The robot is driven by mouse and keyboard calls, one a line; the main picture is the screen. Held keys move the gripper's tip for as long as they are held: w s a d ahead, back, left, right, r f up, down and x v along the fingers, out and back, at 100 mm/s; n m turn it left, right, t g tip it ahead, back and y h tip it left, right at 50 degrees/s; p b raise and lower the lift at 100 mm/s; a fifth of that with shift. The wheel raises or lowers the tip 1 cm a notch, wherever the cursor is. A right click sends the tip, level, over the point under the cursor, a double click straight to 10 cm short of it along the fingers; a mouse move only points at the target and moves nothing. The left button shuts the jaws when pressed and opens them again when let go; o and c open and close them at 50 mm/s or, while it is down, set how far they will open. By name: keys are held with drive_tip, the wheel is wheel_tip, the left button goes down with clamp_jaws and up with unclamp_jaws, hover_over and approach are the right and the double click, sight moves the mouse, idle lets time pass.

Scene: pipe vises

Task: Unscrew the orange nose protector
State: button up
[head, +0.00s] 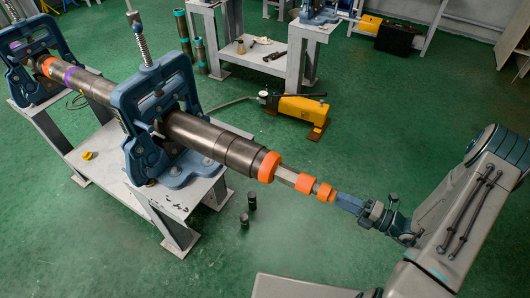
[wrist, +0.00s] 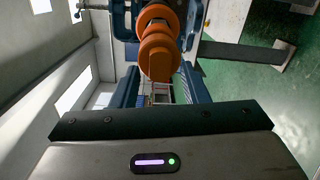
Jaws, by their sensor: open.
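The long grey pipe tool (head: 205,135) lies in blue vises, with its narrow nose pointing to the lower right. The orange nose protector (head: 326,193) is at the tip of that nose. It also shows large at the top of the wrist view (wrist: 158,58). My gripper (head: 340,198) is at the protector's outer end, roughly in line with the pipe. Its two blue fingers are apart, one on each side of the protector's near end in the wrist view (wrist: 160,72). I cannot tell whether they touch it.
The near blue vise (head: 150,125) and far vise (head: 30,55) stand on grey metal tables. More orange rings (head: 269,166) sit behind the tip. A yellow pump (head: 302,108) and two small dark cylinders (head: 251,200) stand on the green floor. Floor below the nose is clear.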

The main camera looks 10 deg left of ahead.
drive_tip(key=shift+a, duration=0.1)
drive_tip(key=shift+x, duration=1.05)
clamp_jaws()
drive_tip(key=shift+s+n+y+b, duration=0.15)
drive_tip(key=shift+n+y+b, duration=0.15)
drive_tip(key=shift+n+b, duration=5.6)
drive_tip(key=n+p, duration=0.2)
drive_tip(key=shift+n, duration=0.4)
